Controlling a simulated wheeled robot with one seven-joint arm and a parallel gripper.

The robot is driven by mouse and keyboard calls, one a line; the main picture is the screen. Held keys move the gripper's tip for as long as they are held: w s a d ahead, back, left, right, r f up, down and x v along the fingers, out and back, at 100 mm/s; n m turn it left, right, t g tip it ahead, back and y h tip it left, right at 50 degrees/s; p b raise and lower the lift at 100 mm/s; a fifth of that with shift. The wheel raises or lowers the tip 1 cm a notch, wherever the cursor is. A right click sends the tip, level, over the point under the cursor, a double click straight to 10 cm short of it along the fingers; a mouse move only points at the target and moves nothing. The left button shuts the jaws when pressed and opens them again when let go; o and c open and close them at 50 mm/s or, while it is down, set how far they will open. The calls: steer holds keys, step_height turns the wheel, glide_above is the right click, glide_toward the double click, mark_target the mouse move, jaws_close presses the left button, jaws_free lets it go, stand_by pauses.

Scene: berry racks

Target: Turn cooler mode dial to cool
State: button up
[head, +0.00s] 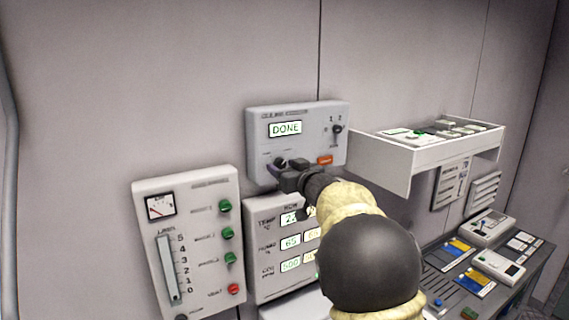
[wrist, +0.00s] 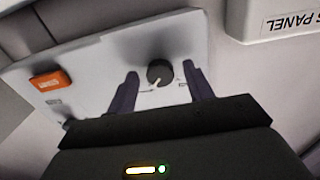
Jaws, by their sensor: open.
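The cooler panel (head: 297,115) is a grey box on the wall with a display reading DONE (head: 285,129). A dark round dial (wrist: 160,72) with a pale pointer line shows in the wrist view, and it also shows in the head view (head: 281,163) at the panel's lower left. Its mode labels are too small to read. My gripper (wrist: 160,85) is open, with one finger on each side of the dial and gaps between them. I cannot tell how far the fingertips are from the panel face. My gripper also shows in the head view (head: 285,172), partly hiding the panel's lower edge.
An orange button (head: 324,160) and a small dark selector (head: 337,129) are on the same panel. A readout panel (head: 256,211) is below. A panel with a gauge, slider and round buttons (head: 188,184) is at left. A white shelf (head: 410,155) juts out at right.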

steer(key=c, duration=1)
steer(key=shift+n+b, duration=0.4)
steer(key=n+b, duration=0.2)
steer(key=n, duration=0.1)
steer(key=shift+f, duration=0.1)
steer(key=n+b, duration=0.2)
steer(key=n, duration=0.3)
steer(key=shift+w+d+b, duration=0.1)
steer(key=shift+b, duration=0.3)
steer(key=n+b, duration=0.2)
steer(key=n, duration=0.2)
steer(key=shift+n, duration=0.3)
steer(key=shift+n+b, duration=1)
steer(key=shift+n, duration=1.3)
